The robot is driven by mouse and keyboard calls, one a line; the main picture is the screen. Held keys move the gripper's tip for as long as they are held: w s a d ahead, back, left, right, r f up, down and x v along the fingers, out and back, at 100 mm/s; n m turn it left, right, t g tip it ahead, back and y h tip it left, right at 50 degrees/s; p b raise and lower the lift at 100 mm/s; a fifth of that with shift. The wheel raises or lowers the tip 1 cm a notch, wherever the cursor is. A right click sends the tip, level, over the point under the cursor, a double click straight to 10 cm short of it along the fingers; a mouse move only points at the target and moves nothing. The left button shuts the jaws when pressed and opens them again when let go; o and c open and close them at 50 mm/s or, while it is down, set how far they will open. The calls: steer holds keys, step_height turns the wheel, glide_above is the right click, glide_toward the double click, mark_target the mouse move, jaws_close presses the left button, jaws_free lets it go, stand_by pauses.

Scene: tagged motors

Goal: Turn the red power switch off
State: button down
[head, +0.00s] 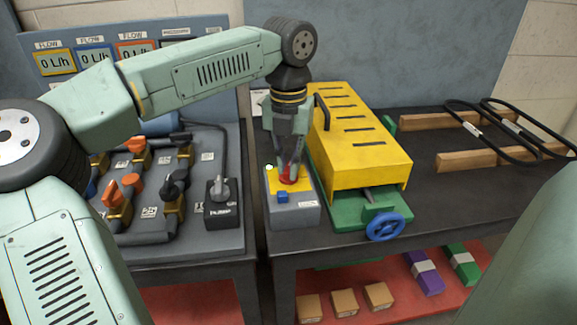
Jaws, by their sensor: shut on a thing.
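The red power switch (289,179) sits on a yellow plate (305,184) on top of a grey switch box (293,216). A small blue block (282,197) is on the front of the box. My gripper (289,172) points down from above and is shut on the red switch. Its fingers hide much of the switch, so I cannot tell which way it is turned.
A yellow slotted cover (360,145) with a handle stands close to the right, above a blue handwheel (386,226). A pump switch (220,192) and several valves stand on the left table. Black belts (490,130) lie at right.

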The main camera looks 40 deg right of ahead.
mark_target(288, 167)
steer(key=shift+n+b, duration=0.65)
steer(key=shift+n, duration=1.65)
steer(key=c, duration=1.6)
jaws_free()
steer(key=shift+c, duration=0.2)
steer(key=shift+r, duration=0.1)
step_height(288, 167, up, 12)
